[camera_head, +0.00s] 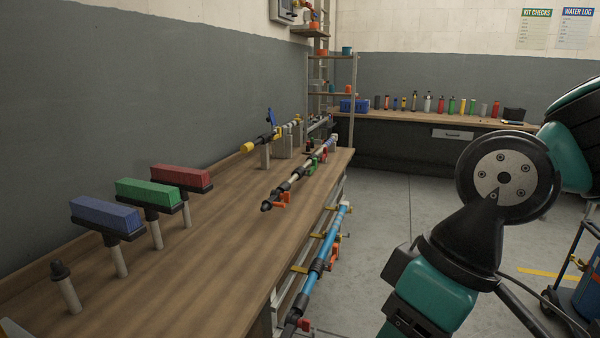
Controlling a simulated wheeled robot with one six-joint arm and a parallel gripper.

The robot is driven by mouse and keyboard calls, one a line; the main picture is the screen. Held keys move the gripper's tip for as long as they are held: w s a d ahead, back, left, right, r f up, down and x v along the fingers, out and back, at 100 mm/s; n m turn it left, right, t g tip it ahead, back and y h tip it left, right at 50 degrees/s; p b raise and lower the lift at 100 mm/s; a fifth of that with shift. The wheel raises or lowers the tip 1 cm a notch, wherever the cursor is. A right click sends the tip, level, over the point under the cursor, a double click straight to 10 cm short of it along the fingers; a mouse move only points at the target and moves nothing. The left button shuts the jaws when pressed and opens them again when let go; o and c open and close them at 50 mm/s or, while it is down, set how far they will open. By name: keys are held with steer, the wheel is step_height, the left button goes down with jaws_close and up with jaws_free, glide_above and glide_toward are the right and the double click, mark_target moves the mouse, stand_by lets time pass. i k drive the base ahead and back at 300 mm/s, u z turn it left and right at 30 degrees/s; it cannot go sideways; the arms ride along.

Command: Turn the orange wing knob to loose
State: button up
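Several small orange parts could be the orange wing knob, and I cannot tell which it is. One orange handle (281,200) is on the near end of a grey and black pipe (296,181) along the bench's right edge. Another orange handle (304,325) is low down, at the near end of a blue pipe (325,250) below the bench edge. They are too small to read as loose or tight. My teal and black arm fills the right side, well apart from both. My gripper is not in view.
The wooden bench (225,230) runs along the left wall. Blue (104,212), green (143,190) and red (180,177) blocks stand on posts there. A yellow-ended pipe (262,143) lies behind. Grey floor (390,200) is open right of the bench. A blue drum (588,295) stands far right.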

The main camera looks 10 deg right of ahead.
mark_target(285, 196)
steer(key=z, duration=0.05)
steer(key=i, duration=1.05)
steer(key=z, duration=0.3)
